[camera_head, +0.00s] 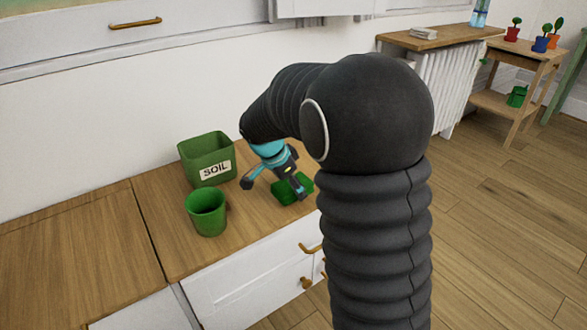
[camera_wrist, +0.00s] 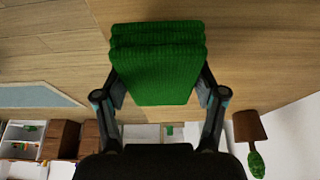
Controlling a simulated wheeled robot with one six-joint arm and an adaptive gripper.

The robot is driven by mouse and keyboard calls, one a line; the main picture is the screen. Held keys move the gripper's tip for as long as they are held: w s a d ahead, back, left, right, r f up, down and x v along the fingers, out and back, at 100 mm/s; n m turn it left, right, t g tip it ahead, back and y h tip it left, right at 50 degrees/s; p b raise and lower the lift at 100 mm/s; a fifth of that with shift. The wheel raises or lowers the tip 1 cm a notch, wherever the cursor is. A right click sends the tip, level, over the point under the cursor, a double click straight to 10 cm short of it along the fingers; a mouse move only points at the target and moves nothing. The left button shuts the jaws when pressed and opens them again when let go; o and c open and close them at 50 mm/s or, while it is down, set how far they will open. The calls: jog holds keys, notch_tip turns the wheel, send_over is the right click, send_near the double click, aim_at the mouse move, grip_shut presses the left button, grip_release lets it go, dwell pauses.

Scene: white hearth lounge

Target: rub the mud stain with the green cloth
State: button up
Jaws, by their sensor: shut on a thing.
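The green cloth (camera_head: 291,188) is a thick folded pad at or just above the wooden worktop, right of the soil bin. My gripper (camera_head: 275,189) points down and is shut on it. In the wrist view the ribbed cloth (camera_wrist: 155,75) fills the space between the two fingers. I cannot tell whether the cloth touches the worktop. I see no mud stain in either view; the cloth and my arm hide part of the worktop.
A green bin labelled SOIL (camera_head: 206,160) stands by the wall, left of my gripper. A green pot (camera_head: 206,212) stands in front of it. The worktop (camera_head: 80,250) is bare at the left. A side table with small potted plants (camera_head: 512,32) is far right.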

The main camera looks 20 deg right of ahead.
jog(key=shift+r+p, duration=1.35)
jog(key=shift+r, duration=1.65)
